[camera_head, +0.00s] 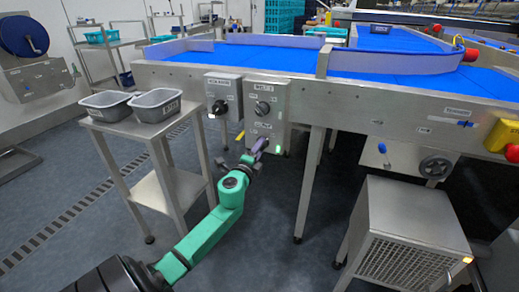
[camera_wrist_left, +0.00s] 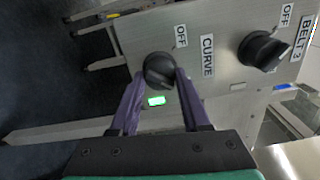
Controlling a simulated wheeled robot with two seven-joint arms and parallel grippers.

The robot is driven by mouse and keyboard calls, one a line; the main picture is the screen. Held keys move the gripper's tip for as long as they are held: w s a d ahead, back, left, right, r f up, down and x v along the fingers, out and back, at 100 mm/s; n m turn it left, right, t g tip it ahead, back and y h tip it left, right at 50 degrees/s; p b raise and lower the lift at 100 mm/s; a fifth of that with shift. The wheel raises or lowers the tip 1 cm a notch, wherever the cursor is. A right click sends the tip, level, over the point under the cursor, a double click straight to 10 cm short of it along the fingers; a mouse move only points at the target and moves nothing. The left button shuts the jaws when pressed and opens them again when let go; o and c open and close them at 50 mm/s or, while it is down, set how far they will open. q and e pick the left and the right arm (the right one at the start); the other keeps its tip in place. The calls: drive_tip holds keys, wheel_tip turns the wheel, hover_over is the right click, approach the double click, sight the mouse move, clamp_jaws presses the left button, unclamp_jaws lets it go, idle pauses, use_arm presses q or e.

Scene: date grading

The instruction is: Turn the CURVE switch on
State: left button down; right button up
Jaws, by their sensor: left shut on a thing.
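The CURVE switch is a round black knob (camera_wrist_left: 159,70) on a grey control box (camera_head: 280,98), with a CURVE label (camera_wrist_left: 207,56) and an OFF label (camera_wrist_left: 181,36) beside it in the left wrist view. My left gripper (camera_head: 260,146) reaches the lower part of the box. In the left wrist view, its purple fingers are closed on the CURVE knob, one on each side. A green lamp (camera_wrist_left: 156,101) beside the knob is lit; it also shows in the head view (camera_head: 278,149). I cannot tell the knob's exact angle. My right gripper is not in view.
The BELT 3 knob (camera_wrist_left: 262,50) is on the same box; it also shows in the head view (camera_head: 262,107). Another control box (camera_head: 224,95) hangs to its left. Two grey bins (camera_head: 155,105) stand on a metal stand. The blue conveyor (camera_head: 270,57) runs above.

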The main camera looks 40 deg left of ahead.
use_arm(q)
drive_tip(key=shift+f+m, duration=0.15)
drive_tip(key=shift+m, duration=0.35)
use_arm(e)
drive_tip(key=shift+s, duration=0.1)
use_arm(q)
drive_tip(key=shift+c, duration=1.8)
unclamp_jaws()
drive_tip(key=v, duration=1.4)
drive_tip(key=shift+s, duration=0.3)
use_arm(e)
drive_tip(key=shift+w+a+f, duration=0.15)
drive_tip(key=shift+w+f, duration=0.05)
use_arm(q)
drive_tip(key=shift+d, duration=0.15)
